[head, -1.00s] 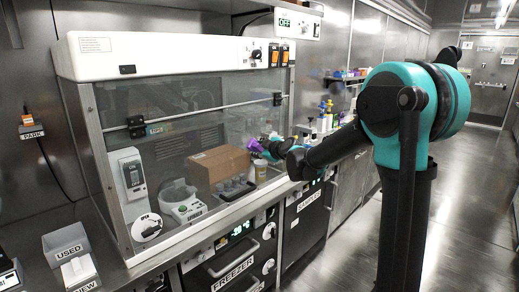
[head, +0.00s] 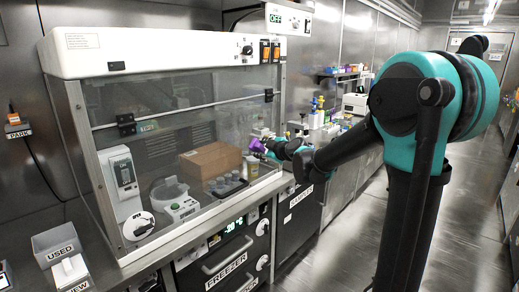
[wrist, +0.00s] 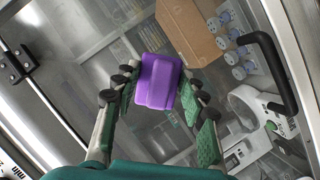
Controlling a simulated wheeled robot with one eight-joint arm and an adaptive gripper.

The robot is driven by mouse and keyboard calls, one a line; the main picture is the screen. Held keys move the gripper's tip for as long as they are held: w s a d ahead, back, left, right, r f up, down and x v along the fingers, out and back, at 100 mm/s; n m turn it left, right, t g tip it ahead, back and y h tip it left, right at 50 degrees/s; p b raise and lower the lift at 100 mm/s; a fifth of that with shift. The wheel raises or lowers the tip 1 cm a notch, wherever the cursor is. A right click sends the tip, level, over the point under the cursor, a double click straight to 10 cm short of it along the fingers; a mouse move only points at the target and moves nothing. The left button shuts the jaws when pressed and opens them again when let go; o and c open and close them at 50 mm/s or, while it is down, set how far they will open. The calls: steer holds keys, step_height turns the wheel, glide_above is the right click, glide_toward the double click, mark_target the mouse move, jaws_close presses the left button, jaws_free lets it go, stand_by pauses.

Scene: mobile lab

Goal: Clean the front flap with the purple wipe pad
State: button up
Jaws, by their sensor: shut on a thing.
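The front flap (head: 205,140) is the clear pane on the front of the white-topped cabinet, below a thin metal bar. It is down, with the contents showing through it. My gripper (head: 262,147) is near the right end of the flap in the head view. It is shut on the purple wipe pad (wrist: 160,82), which sits between both fingers in the wrist view. The pad also shows as a small purple patch in the head view (head: 256,145). The flap's pane lies behind the pad in the wrist view; I cannot tell whether they touch.
A black handle (wrist: 272,72) shows in the wrist view. The USED box (head: 55,244) stands at the left. The floor (head: 330,255) at the right is clear.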

steer(key=shift+d, duration=0.1)
steer(key=shift+s+d, duration=0.95)
steer(key=shift+d, duration=0.15)
